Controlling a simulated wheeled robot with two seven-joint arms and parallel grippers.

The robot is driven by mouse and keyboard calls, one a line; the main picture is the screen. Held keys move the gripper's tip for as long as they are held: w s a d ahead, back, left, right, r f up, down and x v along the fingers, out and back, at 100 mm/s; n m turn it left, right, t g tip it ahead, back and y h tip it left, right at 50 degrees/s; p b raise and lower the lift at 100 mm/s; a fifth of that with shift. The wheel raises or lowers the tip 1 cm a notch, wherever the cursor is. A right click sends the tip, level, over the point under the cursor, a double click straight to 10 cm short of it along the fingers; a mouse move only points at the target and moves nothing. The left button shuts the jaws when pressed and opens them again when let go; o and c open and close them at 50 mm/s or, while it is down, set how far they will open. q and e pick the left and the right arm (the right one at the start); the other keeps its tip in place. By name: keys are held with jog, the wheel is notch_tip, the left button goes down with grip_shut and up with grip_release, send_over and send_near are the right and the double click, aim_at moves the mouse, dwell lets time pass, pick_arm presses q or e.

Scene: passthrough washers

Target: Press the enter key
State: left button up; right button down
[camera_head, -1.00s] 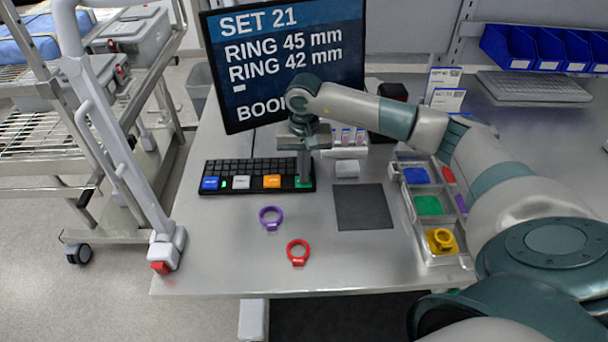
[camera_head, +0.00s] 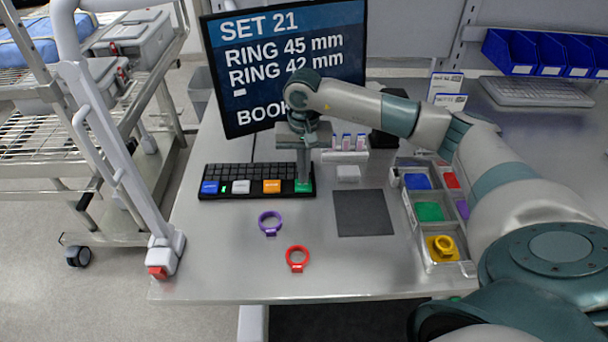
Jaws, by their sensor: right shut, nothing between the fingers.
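The black keyboard (camera_head: 260,172) lies at the back left of the table, below the screen. Its front row has large blue, white, orange and green keys. The green key (camera_head: 304,188) is at the right end; its lettering is too small to read, so I cannot confirm it is the enter key. My right gripper (camera_head: 304,180) is shut and empty, pointing down with its tips right at or just above the green key. Whether they touch it is unclear. My left gripper is out of view.
A screen (camera_head: 285,60) stands behind the keyboard. A purple ring (camera_head: 269,223) and a red ring (camera_head: 297,259) lie in front. A dark mat (camera_head: 363,212) and a parts tray (camera_head: 425,246) are to the right. A wire cart (camera_head: 45,145) stands left of the table.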

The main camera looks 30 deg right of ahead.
notch_tip(320, 180, up, 11)
jog(key=b, duration=0.4)
jog(key=shift+r, duration=0.2)
jog(key=shift+w, duration=0.1)
dwell(0.5)
